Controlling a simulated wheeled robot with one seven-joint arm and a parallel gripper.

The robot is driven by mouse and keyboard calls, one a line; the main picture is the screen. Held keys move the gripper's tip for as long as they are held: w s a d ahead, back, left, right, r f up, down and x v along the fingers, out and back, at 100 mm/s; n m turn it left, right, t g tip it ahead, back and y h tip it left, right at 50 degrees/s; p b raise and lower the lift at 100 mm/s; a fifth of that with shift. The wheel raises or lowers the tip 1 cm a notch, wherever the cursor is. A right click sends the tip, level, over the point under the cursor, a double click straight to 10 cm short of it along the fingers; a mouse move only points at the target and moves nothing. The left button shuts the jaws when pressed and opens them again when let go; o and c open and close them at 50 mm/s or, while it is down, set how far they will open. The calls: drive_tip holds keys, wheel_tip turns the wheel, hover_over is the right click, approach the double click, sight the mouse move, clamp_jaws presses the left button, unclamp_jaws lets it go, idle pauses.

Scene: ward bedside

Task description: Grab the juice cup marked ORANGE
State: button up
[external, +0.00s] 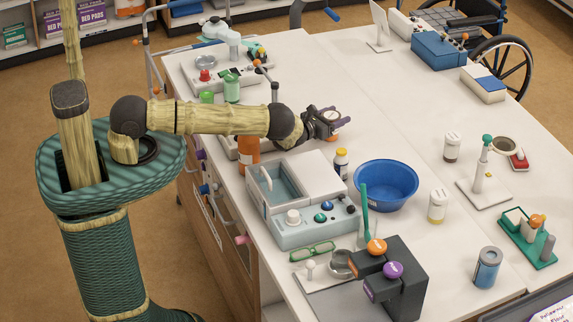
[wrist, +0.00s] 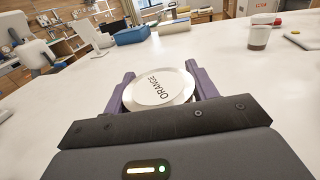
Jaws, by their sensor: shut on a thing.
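The juice cup (wrist: 158,90) has a round pale lid with ORANGE printed on it, seen from above in the wrist view. My gripper (wrist: 160,75) has one purple finger on each side of the cup and is shut on it. In the external view my gripper (external: 328,122) is low over the middle of the white table, with a bit of orange showing under it. Most of the cup's body is hidden by the fingers and lid. I cannot tell whether its base touches the table.
A small yellow-and-white bottle (external: 341,163) and a blue basin (external: 386,186) stand close in front of my gripper. A pale machine (external: 303,205) and an orange bottle (external: 248,158) are near my arm. The table (external: 330,65) is clear behind and right of my gripper.

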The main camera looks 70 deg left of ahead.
wheel_tip(320, 180, up, 10)
drive_tip(key=b, duration=0.3)
idle(0.8)
